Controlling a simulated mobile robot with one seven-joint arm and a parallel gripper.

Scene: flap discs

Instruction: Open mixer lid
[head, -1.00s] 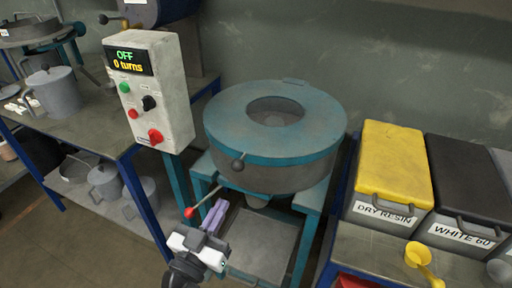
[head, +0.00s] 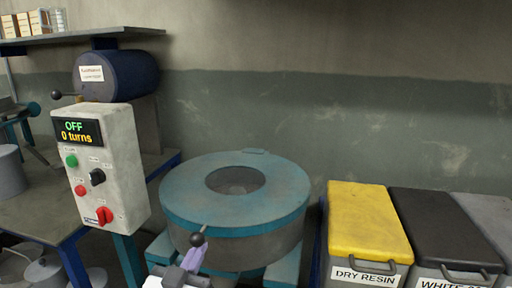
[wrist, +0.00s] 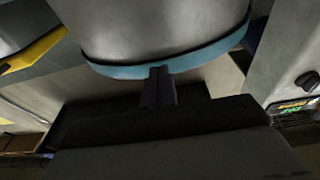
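The mixer has a ring-shaped teal lid (head: 285,200) with a round central hole, lying flat and closed on its grey drum (head: 255,248). A short rod with a dark ball knob (head: 197,239) sticks out from the lid's front edge. My gripper (head: 192,256) has its purple fingers close together just below the knob; contact is not clear. In the wrist view, the gripper's dark fingers (wrist: 158,82) are side by side in front of the teal lid rim (wrist: 203,61). No knob shows between them.
A control box (head: 120,172) reading "OFF, 0 turns" stands left of the mixer. A yellow-lidded DRY RESIN bin (head: 365,222) and a black-lidded bin (head: 440,228) stand to the right. A blue drum (head: 125,75) is behind the box. The space above the lid is clear.

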